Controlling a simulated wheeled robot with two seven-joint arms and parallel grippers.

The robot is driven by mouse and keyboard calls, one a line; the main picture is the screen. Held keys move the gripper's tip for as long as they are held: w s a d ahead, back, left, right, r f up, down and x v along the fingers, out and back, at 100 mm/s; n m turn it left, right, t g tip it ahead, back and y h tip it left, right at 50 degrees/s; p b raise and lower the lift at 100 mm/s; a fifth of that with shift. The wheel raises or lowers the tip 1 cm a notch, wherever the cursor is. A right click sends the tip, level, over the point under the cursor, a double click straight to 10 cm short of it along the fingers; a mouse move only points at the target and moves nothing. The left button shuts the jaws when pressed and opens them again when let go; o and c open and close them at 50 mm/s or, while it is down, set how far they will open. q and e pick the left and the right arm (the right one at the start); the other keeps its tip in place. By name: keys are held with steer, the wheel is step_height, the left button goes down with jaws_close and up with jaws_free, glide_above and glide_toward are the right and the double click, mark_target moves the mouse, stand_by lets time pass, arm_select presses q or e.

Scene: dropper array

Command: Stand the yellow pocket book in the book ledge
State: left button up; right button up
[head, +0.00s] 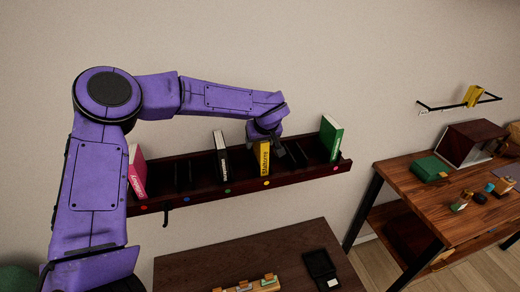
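A yellow book (262,160) with dark lettering on its spine stands upright, slightly tilted, in the dark wooden book ledge (310,174) on the wall, above a yellow dot. My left gripper (282,150) is at the ledge, right behind and beside the top of this book. Its fingers are small, dark and partly hidden, so I cannot tell whether they are open or touch the book. My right gripper is out of view.
The ledge also holds a pink book (137,173), a black-and-white book (221,155) and a green book (331,138), with dark dividers between slots. Below is a dark table (200,270) with small items. A wooden workbench (405,185) stands at right.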

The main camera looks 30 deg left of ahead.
arm_select(q)
steer(key=b+v, duration=0.2)
steer(key=v, duration=0.8)
steer(key=shift+s+d+r+b, duration=0.1)
steer(key=shift+d+r+b, duration=0.05)
steer(key=shift+r+b, duration=0.15)
